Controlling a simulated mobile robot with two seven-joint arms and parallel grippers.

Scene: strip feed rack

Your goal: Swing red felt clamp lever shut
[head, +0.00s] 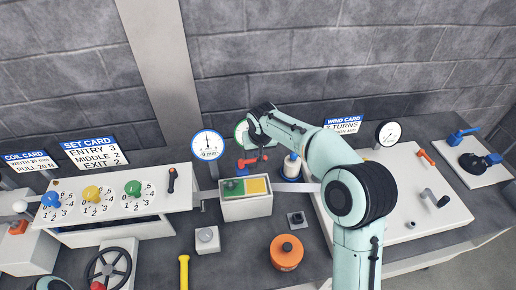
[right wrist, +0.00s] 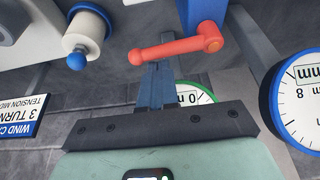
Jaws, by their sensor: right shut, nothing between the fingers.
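The red clamp lever (head: 252,160) stands behind the box with green and yellow pads (head: 245,186). In the right wrist view the red lever (right wrist: 175,48) runs sideways from its pivot on a blue block (right wrist: 205,10) to a rounded free end at the left. My right gripper (head: 254,142) is shut and empty, close to the lever. In the right wrist view its fingertips (right wrist: 155,68) are just beside the lever's middle; I cannot tell whether they touch. My left gripper is out of view.
A white roller with blue ends (head: 292,166) stands right of the lever. A round dial (head: 207,145) stands to its left, and a green-rimmed dial (right wrist: 195,94) is close behind my fingers. The grey wall is behind.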

